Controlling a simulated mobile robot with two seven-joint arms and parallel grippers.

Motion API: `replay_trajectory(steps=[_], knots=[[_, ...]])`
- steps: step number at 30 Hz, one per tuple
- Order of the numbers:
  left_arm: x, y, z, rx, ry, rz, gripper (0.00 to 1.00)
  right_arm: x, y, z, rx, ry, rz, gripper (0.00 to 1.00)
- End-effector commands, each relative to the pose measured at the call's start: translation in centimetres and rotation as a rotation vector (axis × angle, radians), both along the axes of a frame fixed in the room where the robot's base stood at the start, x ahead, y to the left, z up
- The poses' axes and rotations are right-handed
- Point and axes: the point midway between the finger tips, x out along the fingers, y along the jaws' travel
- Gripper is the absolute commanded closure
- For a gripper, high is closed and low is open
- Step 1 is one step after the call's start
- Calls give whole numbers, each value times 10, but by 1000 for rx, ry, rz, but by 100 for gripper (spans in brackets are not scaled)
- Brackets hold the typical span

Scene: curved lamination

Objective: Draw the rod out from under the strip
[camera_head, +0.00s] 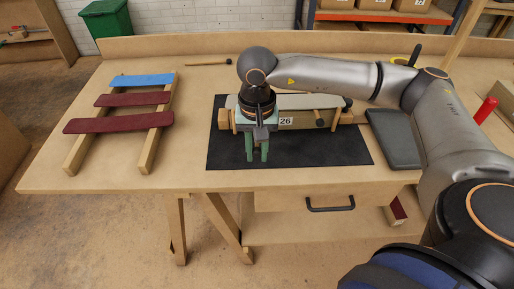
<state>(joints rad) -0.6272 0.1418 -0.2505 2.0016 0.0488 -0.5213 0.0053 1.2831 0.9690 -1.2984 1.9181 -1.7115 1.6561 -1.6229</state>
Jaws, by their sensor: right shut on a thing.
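My right gripper (257,155) points down at the front of a block-like form marked 26 (300,121) on a black mat (345,153). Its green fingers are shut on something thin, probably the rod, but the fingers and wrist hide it. A pale grey strip (305,102) lies along the top of the form, partly behind the gripper. I cannot tell how much of the rod is under the strip. My left gripper is not in view.
A wooden rack with two maroon slats and one blue slat (145,80) stands at the left. A thin stick (207,64) lies near the back edge. A dark grey tray (393,138) is right of the mat. The table (190,120) is clear between rack and mat.

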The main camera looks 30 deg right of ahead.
Motion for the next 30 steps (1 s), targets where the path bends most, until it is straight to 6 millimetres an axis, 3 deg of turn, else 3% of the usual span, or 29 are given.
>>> replay_trajectory(steps=[15, 30], knots=[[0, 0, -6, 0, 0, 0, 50, -23, 16, -1, 0, 0, 1, 100], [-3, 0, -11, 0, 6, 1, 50, -30, 21, -1, 1, -1, 2, 100]])
